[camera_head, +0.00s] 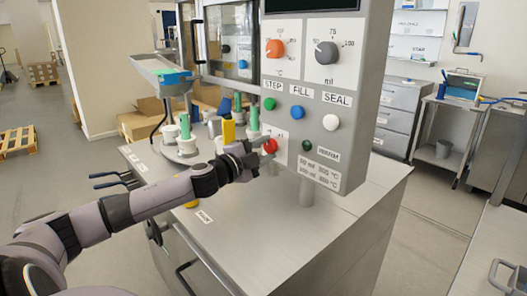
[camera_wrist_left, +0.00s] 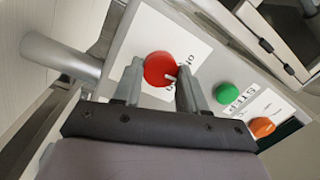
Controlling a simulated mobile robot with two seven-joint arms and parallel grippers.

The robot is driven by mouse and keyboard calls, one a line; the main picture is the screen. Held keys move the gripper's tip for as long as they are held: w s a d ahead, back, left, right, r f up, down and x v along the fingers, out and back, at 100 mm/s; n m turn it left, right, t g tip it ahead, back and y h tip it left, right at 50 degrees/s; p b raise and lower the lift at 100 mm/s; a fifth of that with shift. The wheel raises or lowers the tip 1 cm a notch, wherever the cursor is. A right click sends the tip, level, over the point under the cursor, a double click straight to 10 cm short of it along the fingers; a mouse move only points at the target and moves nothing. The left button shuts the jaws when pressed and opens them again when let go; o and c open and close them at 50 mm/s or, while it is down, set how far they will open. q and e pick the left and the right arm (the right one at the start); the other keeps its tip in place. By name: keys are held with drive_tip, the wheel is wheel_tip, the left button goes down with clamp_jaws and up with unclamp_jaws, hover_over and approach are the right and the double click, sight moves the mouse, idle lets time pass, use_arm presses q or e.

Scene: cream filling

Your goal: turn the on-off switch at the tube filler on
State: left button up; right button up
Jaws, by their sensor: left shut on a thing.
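The on-off switch (camera_head: 270,145) is a round red knob on a white plate, low on the left side of the tube filler's grey control panel (camera_head: 352,165). My left gripper (camera_head: 264,152) reaches in from the left and is shut on the red knob. In the left wrist view its two fingers (camera_wrist_left: 158,80) stand on either side of the knob. My right gripper is in neither view.
Green (camera_head: 269,104), blue (camera_head: 296,112) and white (camera_head: 330,122) buttons sit above the switch, under orange (camera_head: 274,48) and dark grey (camera_head: 326,52) dials. Green-tipped tube holders (camera_head: 185,127) stand left on the steel cabinet top (camera_head: 255,225). The cabinet's front top is mostly clear.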

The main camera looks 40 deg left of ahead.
use_arm(q)
drive_tip(key=m, duration=0.3)
drive_tip(key=m+h+b, duration=0.1)
drive_tip(key=m, duration=0.2)
drive_tip(key=shift+f+m+t, duration=0.15)
drive_tip(key=shift+m+t, duration=0.15)
drive_tip(key=shift+m, duration=0.5)
drive_tip(key=o, duration=1.1)
drive_tip(key=shift+c, duration=0.2)
drive_tip(key=shift+b, duration=0.3)
